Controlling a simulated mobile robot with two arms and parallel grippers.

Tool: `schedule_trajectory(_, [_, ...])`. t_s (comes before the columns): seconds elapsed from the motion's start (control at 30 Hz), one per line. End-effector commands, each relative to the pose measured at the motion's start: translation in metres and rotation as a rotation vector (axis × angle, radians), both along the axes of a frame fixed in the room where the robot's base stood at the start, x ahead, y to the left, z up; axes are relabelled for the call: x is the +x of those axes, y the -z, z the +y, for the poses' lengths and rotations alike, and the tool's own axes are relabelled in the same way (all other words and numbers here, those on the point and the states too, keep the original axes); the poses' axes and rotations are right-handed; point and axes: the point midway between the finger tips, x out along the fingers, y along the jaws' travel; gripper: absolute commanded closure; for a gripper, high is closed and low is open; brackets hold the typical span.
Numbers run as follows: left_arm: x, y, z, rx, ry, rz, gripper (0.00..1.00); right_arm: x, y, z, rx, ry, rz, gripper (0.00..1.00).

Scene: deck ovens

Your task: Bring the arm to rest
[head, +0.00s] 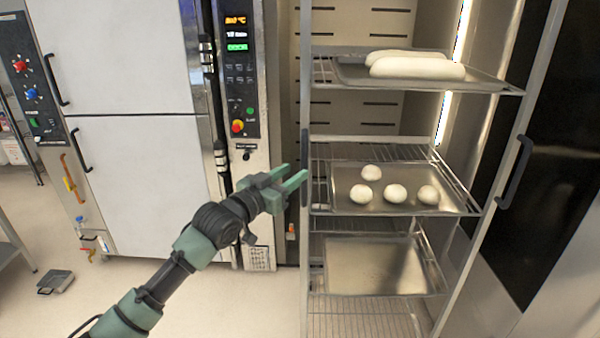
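My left arm reaches up from the bottom left of the head view. Its green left gripper (292,179) is open and empty, with a gap between the two fingers. The fingertips are close to the left upright of the rack (305,130), in front of the oven's edge; I cannot tell whether they touch the upright. My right gripper is not in view.
The rack holds a top tray (490,84) with long dough loaves (415,68), a middle tray (345,207) with several dough balls (395,193), and an empty lower tray (375,268). A white oven (140,170) with a control panel (238,70) stands left. Floor at lower left is mostly clear.

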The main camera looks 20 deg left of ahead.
Motion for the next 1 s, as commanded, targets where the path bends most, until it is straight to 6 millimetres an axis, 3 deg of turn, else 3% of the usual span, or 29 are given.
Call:
schedule_trajectory(0.2, [-0.018, 0.001, 0.006, 0.001, 0.000, 0.000, 0.61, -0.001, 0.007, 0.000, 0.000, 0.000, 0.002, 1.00])
schedule_trajectory(0.63, [-0.019, 0.000, 0.006, 0.000, -0.001, 0.000, 0.61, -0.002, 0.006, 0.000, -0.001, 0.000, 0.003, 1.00])
schedule_trajectory(0.73, [-0.017, 0.010, 0.009, 0.000, -0.009, 0.015, 0.61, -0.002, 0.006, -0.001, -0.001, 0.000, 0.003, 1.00])
schedule_trajectory(0.87, [-0.012, 0.063, 0.021, 0.004, -0.050, 0.088, 0.61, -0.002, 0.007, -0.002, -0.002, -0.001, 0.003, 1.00])
schedule_trajectory(0.97, [-0.012, 0.132, 0.035, 0.018, -0.098, 0.182, 0.61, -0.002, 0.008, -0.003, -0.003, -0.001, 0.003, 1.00])
schedule_trajectory(1.0, [-0.015, 0.163, 0.041, 0.026, -0.118, 0.225, 0.61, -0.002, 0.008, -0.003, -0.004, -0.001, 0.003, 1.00])
